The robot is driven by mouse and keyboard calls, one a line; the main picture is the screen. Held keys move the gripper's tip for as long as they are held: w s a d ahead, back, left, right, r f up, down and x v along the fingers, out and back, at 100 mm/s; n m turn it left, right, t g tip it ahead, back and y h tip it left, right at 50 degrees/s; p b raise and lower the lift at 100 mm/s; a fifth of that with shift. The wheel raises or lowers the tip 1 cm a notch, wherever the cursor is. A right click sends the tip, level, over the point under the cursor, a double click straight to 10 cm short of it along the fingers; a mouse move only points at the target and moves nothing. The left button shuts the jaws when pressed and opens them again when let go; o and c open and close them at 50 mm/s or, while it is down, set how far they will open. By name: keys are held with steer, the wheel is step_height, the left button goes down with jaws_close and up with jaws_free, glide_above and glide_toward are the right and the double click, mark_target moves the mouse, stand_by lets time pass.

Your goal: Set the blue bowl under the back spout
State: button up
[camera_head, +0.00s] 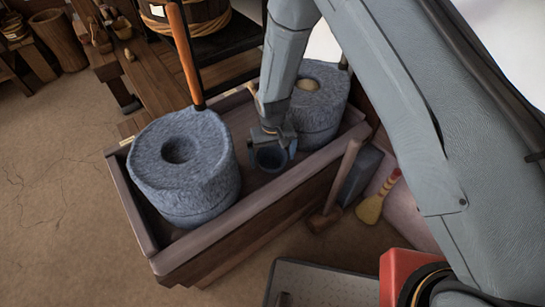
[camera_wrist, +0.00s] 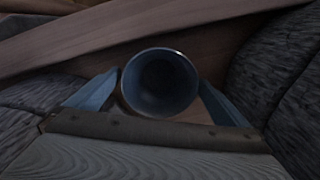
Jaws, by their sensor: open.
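The blue bowl (camera_head: 271,159) is in the wooden trough (camera_head: 245,233), between two grey stone querns. My gripper (camera_head: 273,146) reaches down over it with jaws open. In the wrist view the bowl (camera_wrist: 160,84) shows its round mouth and dark inside, between the two blue fingers of my gripper (camera_wrist: 157,100). The farther quern (camera_head: 311,104) is partly behind my arm. I can make out no spout.
An orange upright handle (camera_head: 184,54) stands by the left quern. A mallet (camera_head: 335,190), a dark grey slab (camera_head: 360,177) and a yellow brush (camera_head: 374,203) are at the trough's right side. A wooden bench (camera_head: 150,75) stands behind. The floor (camera_head: 60,190) at left is clear.

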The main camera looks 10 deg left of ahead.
mark_target(272, 165)
step_height(272, 165, up, 12)
steer(key=d+r+m, duration=0.2)
steer(key=d+r, duration=0.7)
steer(key=d, duration=0.4)
steer(key=s+d+r+m, duration=0.2)
steer(key=s+d+r, duration=0.3)
steer(key=s+d, duration=0.3)
steer(key=s+d+r+m, duration=0.2)
steer(key=s+d+r, duration=0.4)
steer(key=d, duration=0.8)
steer(key=shift+s+d+r+m+b, duration=0.25)
steer(key=shift+s+m+b, duration=0.2)
steer(key=shift+s, duration=0.4)
steer(key=a+p, duration=0.1)
steer(key=a+r+n+p, duration=0.1)
steer(key=a+p, duration=0.1)
steer(key=shift+s+a+r, duration=0.1)
steer(key=shift+a+r, duration=0.05)
steer(key=shift+r, duration=0.2)
